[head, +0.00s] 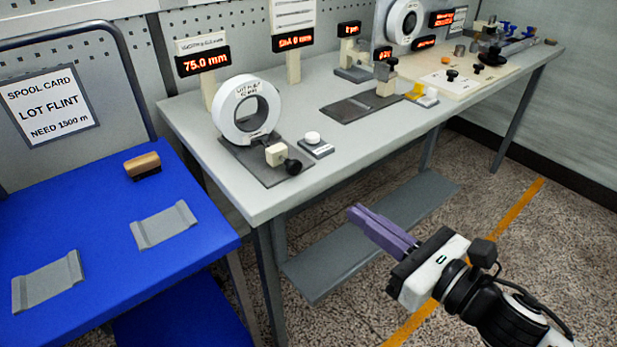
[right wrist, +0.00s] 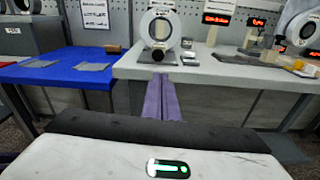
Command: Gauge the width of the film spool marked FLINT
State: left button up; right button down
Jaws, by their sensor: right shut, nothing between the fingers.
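The white ring-shaped film spool (head: 223,118) labelled LOT FLINT stands upright on a dark gauge plate (head: 290,178) at the near left end of the grey bench. A cream block with a black knob (head: 293,167) sits in front of it; contact with the spool is unclear. The display (head: 202,61) behind reads 75.0 mm. My right gripper (head: 357,213) has purple fingers, shut and empty, in front of the bench and apart from the spool. In the right wrist view the spool (right wrist: 148,20) is beyond the fingertips (right wrist: 160,78). My left gripper is not in view.
A white button (head: 313,138) sits right of the gauge plate. Further stations with displays (head: 292,42) and another white spool (head: 395,23) line the bench. A blue table (head: 100,215) at left holds grey cradles and a brown-topped block. A card (head: 48,105) reads LOT FLINT, NEED 1500 m.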

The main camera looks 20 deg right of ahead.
jog(key=n, duration=0.1)
jog(key=p, duration=0.1)
send_near(297, 168)
jog(key=x, duration=0.6)
jog(key=shift+w+a, duration=0.1)
jog(key=shift+w, duration=0.05)
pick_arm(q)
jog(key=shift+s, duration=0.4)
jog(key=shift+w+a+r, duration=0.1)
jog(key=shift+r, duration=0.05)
pick_arm(e)
jog(key=shift+w, duration=0.1)
